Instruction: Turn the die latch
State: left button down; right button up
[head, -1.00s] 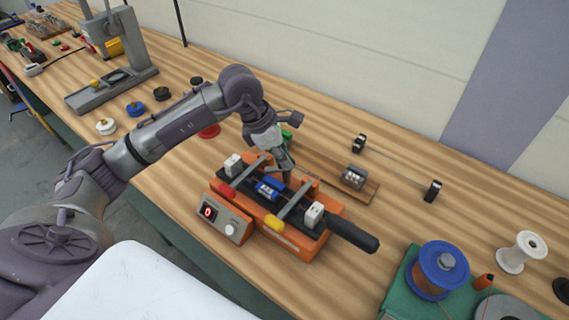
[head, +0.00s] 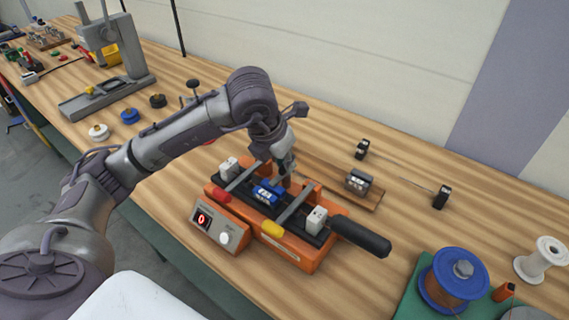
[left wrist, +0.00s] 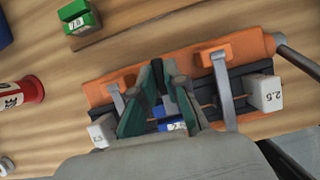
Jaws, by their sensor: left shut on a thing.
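The orange machine (head: 290,252) stands on the bench with a blue die block (head: 265,192) in its dark bed. The block also shows between my fingers in the left wrist view (left wrist: 177,125). My left gripper (head: 285,181) reaches down just behind the block, with its fingers closed together at the machine's rear side. It also shows in the left wrist view (left wrist: 158,72). It is shut on a small part there, taken as the die latch, which the fingers mostly hide. My right gripper is not in view.
A black handle (head: 360,237) sticks out to the right. A green block (left wrist: 78,17) and a red spool (left wrist: 22,93) lie near. A blue spool (head: 451,278) stands at the lower right.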

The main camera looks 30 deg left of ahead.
aim_at(272, 185)
pick_arm(q)
jog(key=shift+n, duration=0.3)
dwell(0.4)
jog(key=c, duration=1.2)
grip_release()
jog(key=v, duration=1.2)
jog(key=shift+d, duration=0.1)
